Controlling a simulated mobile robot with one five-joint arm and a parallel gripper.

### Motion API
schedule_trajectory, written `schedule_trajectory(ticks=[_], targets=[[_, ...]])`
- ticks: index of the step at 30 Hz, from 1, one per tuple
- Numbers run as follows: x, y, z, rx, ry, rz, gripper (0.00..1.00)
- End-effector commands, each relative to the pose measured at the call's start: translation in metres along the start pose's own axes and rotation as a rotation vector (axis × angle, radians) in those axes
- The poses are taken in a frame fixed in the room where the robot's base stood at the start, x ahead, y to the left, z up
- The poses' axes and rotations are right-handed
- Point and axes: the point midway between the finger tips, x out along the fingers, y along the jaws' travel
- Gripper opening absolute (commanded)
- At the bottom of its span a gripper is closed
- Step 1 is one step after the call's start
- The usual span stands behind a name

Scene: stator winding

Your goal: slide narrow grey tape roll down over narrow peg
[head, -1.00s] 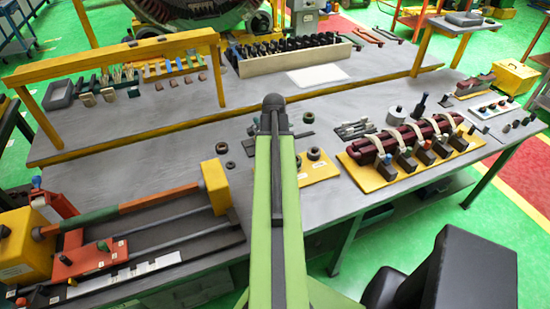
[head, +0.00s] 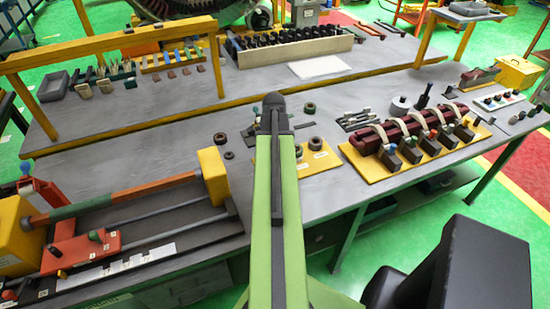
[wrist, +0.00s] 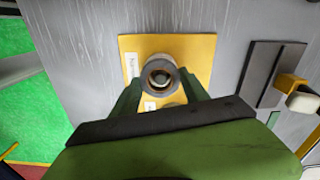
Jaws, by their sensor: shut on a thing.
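In the wrist view my gripper (wrist: 160,84) has its two green fingers on either side of a grey tape roll (wrist: 159,58), shut on it. The roll is seen from above, over the yellow board (wrist: 199,52). A pale round peg top (wrist: 161,77) shows inside the roll's hole. I cannot tell how far down the peg the roll sits. In the head view the yellow board (head: 322,162) is partly behind my arm, with dark rings (head: 316,143) on it. My gripper is hidden there.
A dark red coil bundle on a yellow base (head: 384,176) stands to the right. Loose dark rings (head: 224,138) lie on the grey bench left of my arm. In the wrist view a dark plate (wrist: 262,72) with a yellow-and-white part lies right of the board.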

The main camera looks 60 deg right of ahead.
Motion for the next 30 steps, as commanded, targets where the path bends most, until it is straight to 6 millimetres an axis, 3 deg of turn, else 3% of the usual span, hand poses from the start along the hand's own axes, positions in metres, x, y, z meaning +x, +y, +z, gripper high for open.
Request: schedule_trajectory(ticks=[1,6,17,23,30], targets=[[0.000,0.000,0.000,0.000,0.000,0.000,0.57],[0.000,0.000,0.000,0.000,0.000,0.000,0.78],[-0.003,0.000,0.000,0.001,0.000,0.000,0.78],[-0.027,0.000,0.000,0.001,0.000,0.000,0.78],[-0.081,0.001,-0.001,0.001,0.000,0.000,0.78]])
